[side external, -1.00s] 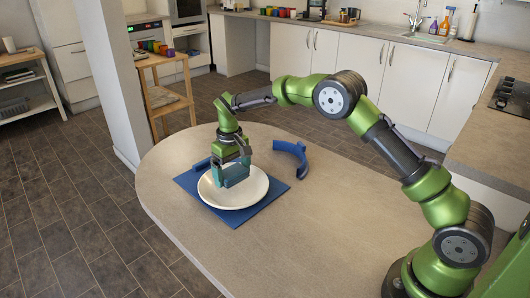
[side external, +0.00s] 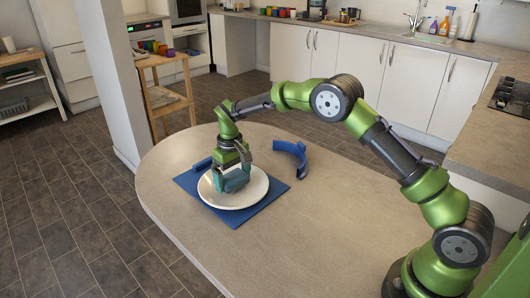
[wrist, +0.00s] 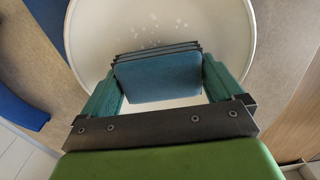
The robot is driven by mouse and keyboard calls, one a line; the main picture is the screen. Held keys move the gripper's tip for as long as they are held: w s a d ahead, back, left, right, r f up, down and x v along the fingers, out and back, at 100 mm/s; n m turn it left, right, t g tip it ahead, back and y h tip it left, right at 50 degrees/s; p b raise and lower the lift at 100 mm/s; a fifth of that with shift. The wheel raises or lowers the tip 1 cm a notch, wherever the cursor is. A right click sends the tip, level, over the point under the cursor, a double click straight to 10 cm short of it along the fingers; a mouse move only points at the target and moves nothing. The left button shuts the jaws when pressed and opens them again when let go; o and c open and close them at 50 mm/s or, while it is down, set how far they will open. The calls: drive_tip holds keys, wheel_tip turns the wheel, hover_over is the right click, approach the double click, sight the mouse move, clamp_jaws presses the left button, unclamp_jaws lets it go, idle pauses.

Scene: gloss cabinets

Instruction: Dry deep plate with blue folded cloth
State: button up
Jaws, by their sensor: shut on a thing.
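The deep plate (side external: 256,193) is white and round, and sits on a flat blue mat (side external: 250,213) on the table. My gripper (side external: 234,177) is over the plate, shut on the blue folded cloth (wrist: 158,77). In the wrist view the cloth is a layered blue block between the two teal fingers. It is low over the inside of the plate (wrist: 87,35); I cannot tell if it touches. Several small pale spots, like water drops, show on the plate just beyond the cloth.
A curved blue piece (side external: 291,154) stands on the table behind the plate to the right. The table's right part is clear. A white pillar (side external: 114,80) stands beyond the table's left edge.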

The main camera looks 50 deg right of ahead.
sight(243, 195)
drive_tip(key=shift+f, duration=0.7)
drive_tip(key=shift+w, duration=0.1)
drive_tip(key=shift+w+d+f, duration=0.1)
drive_tip(key=shift+w, duration=1.8)
drive_tip(key=shift+s+a, duration=0.15)
drive_tip(key=shift+s, duration=1.9)
drive_tip(key=shift+s+a, duration=0.1)
drive_tip(key=shift+s, duration=1.9)
drive_tip(key=shift+w+d, duration=0.15)
drive_tip(key=shift+w, duration=1.9)
drive_tip(key=shift+w+d, duration=0.1)
drive_tip(key=shift+w, duration=1.9)
drive_tip(key=shift+s+a+r, duration=0.1)
drive_tip(key=shift+s, duration=1.9)
drive_tip(key=shift+s+a+r, duration=0.1)
drive_tip(key=shift+s, duration=1.9)
drive_tip(key=shift+w+d+f, duration=0.1)
drive_tip(key=shift+w, duration=1.9)
drive_tip(key=shift+w+d+f, duration=0.1)
drive_tip(key=shift+w, duration=1.9)
drive_tip(key=shift+s+a+r, duration=0.1)
drive_tip(key=shift+s+r, duration=0.1)
drive_tip(key=shift+s, duration=0.45)
drive_tip(key=shift+s+r, duration=0.2)
drive_tip(key=shift+s, duration=0.5)
drive_tip(key=shift+s+a+r, duration=0.1)
drive_tip(key=shift+s+r, duration=0.1)
drive_tip(key=shift+s, duration=0.45)
drive_tip(key=shift+d+r, duration=0.1)
drive_tip(key=shift+r, duration=4)
